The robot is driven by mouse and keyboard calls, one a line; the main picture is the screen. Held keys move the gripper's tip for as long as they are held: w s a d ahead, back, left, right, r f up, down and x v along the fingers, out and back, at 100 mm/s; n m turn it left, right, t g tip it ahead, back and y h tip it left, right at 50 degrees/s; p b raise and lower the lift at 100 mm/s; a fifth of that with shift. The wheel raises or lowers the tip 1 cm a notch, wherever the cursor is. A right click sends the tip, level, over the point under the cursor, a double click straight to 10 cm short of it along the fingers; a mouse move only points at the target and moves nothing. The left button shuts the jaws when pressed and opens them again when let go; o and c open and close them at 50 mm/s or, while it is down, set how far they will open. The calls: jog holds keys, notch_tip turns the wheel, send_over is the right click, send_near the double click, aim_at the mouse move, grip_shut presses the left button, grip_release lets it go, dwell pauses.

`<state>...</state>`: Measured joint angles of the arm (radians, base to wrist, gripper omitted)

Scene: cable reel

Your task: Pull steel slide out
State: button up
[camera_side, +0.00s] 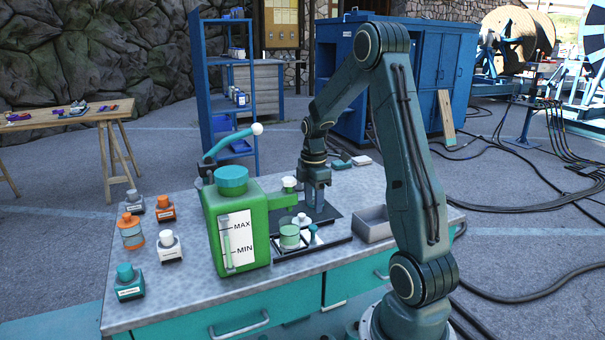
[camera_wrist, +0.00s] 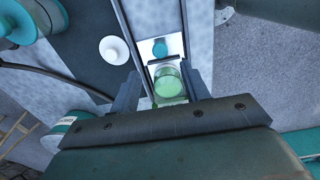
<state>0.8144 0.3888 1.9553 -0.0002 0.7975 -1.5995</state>
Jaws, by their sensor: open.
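What looks like the steel slide (camera_wrist: 175,43) is a bright plate between dark rails in the wrist view. It bears a teal knob (camera_wrist: 159,48) and a clear jar of green liquid (camera_wrist: 168,86). In the side view my gripper (camera_side: 317,200) points down just behind the jar and knob.
The green tank (camera_side: 249,215) with a MAX/MIN gauge and a spout stands left of the slide. A grey open box (camera_side: 373,227) is at the right. Several small bottles stand at the bench's left end.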

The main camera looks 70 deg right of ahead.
aim_at(313, 227)
notch_tip(313, 227, down, 8)
jog(key=shift+r, duration=0.25)
grip_shut()
dwell(0.3)
